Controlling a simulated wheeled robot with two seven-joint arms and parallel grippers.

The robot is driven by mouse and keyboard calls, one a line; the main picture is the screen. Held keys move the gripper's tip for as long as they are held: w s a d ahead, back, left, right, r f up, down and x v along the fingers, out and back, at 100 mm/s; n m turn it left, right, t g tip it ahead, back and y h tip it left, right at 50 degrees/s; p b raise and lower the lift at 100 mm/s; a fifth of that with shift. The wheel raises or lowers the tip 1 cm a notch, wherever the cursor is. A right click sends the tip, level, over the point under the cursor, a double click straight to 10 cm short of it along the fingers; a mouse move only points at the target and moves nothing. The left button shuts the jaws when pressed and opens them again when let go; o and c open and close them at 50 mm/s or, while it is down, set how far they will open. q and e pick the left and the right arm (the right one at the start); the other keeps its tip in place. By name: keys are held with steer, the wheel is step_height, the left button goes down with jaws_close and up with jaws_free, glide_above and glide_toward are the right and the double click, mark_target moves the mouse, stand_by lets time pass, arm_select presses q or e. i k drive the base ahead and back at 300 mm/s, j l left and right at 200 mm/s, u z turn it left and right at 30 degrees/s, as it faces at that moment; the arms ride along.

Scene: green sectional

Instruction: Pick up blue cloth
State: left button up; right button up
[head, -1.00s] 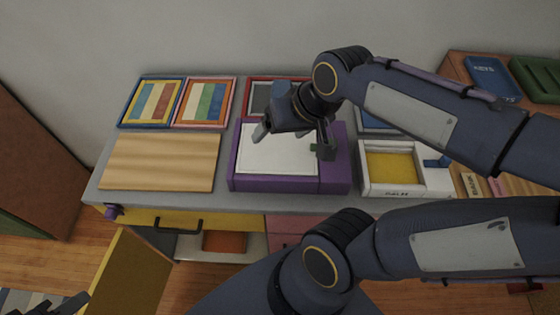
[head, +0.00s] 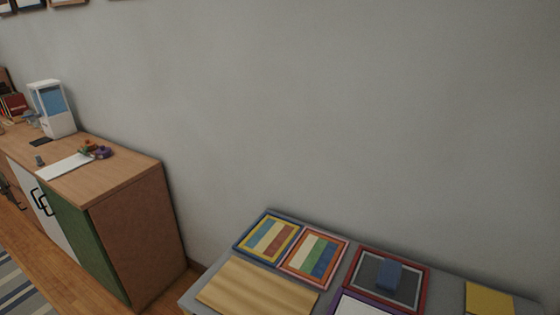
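I cannot make out anything that is clearly a blue cloth. A small plain blue item (head: 390,274) is on the red-framed grey panel (head: 363,262) at the lower right of the head view; I cannot tell whether it is cloth or a solid block. Neither of my grippers shows in the view.
The grey table (head: 340,274) at the lower right bears two striped framed panels (head: 269,240) (head: 314,258), a wooden board (head: 257,290) and a yellow piece (head: 489,299). A wooden cabinet (head: 125,175) at the left holds a white-and-blue dispenser (head: 53,108) and a white sheet (head: 64,166).

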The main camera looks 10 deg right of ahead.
mark_target(388, 275)
steer(key=z, duration=1.35)
steer(key=j+u, duration=0.3)
steer(key=u, duration=0.2)
steer(key=i+j+u, duration=0.15)
steer(key=j+u, duration=0.15)
steer(key=u, duration=0.2)
